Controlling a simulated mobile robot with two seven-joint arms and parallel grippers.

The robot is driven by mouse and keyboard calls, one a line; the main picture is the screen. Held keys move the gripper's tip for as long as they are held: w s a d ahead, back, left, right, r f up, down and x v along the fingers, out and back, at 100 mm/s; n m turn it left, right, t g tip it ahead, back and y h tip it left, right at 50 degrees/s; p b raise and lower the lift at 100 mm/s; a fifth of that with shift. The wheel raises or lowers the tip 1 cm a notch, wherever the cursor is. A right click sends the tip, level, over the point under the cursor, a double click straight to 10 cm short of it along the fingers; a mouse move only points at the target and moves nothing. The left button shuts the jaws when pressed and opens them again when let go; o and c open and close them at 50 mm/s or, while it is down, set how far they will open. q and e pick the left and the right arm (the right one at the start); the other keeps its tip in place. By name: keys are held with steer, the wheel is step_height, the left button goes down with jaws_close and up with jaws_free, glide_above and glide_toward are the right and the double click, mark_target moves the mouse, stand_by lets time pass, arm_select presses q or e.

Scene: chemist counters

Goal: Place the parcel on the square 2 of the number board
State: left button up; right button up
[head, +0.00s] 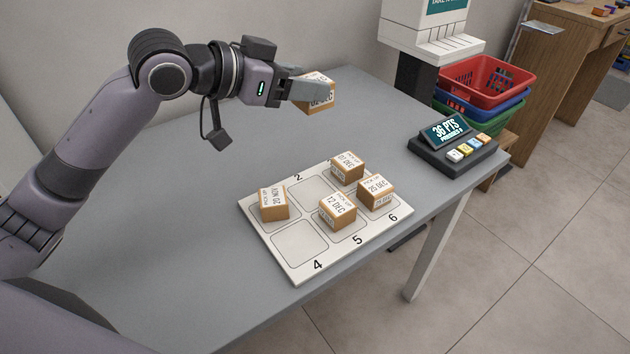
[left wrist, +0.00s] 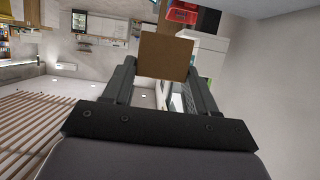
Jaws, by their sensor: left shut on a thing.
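My left gripper (head: 308,90) is shut on a parcel (head: 321,105), a small brown box with a white printed label. It holds the parcel in the air above the far part of the grey table, beyond the number board (head: 284,262). In the left wrist view the parcel (left wrist: 165,57) shows as a plain brown face between the two fingers (left wrist: 160,82). Square 2 (head: 313,192) of the board is empty, in the far row beside its printed 2. My right gripper is not in view.
Parcels stand on the board on square 1 (head: 273,204), square 3 (head: 347,168), square 5 (head: 337,212) and square 6 (head: 376,191). Square 4 (head: 298,243) is empty. A keypad with a display (head: 452,146) stands at the table's right end. Stacked baskets (head: 485,82) are beyond.

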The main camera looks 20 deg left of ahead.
arm_select(q)
step_height(320, 180, down, 15)
steer(key=shift+r+b, duration=0.1)
steer(key=shift+b, duration=0.95)
steer(key=shift+a+f+b, duration=0.1)
steer(key=shift+f+b, duration=0.25)
steer(key=shift+f, duration=2.1)
steer(key=o, duration=0.6)
steer(key=shift+f, duration=0.15)
steer(key=o, duration=0.5)
